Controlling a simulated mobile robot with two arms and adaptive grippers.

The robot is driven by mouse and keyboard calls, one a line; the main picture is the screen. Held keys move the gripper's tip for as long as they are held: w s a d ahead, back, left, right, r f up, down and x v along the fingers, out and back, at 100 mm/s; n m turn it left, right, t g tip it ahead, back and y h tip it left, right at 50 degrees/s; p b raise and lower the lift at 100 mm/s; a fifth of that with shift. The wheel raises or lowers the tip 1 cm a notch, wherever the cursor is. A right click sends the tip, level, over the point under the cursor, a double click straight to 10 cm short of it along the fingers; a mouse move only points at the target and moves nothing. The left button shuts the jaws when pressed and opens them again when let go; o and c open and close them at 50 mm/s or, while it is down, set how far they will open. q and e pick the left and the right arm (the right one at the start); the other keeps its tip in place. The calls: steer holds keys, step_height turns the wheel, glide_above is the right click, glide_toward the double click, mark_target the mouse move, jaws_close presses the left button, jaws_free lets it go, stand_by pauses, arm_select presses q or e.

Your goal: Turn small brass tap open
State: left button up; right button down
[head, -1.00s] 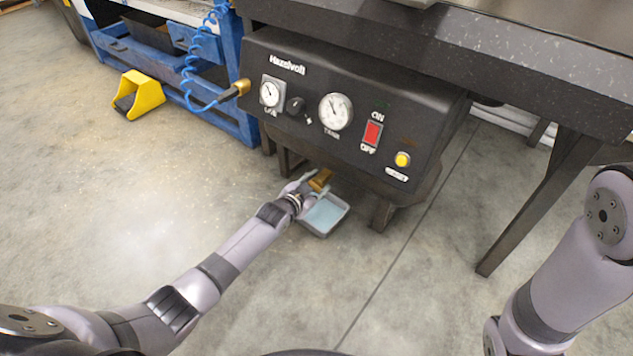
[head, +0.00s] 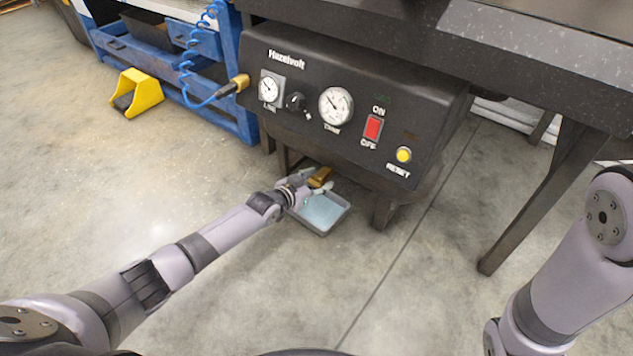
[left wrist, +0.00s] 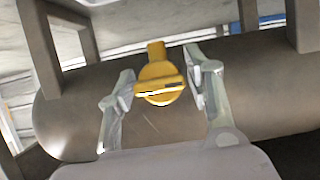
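The small brass tap (left wrist: 160,84) sits on the underside of a dark cylindrical tank (left wrist: 80,115) in the left wrist view. The left gripper (head: 311,183) also shows in the head view, low beside the tap and above a grey tray. My right gripper is out of view; only part of my right arm shows.
The shallow grey tray (head: 322,213) with pale blue contents lies on the floor below the tap. The black control panel (head: 345,115) overhangs it. Table legs (head: 535,205) stand at right. A yellow pedal guard (head: 137,93) and blue coiled hose (head: 187,65) are at left. The front floor is clear.

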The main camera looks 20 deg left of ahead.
arm_select(q)
steer(key=shift+o, duration=0.8)
steer(key=shift+s+a, duration=0.2)
steer(key=shift+s, duration=0.25)
steer(key=v, duration=1.1)
steer(key=shift+r, duration=0.1)
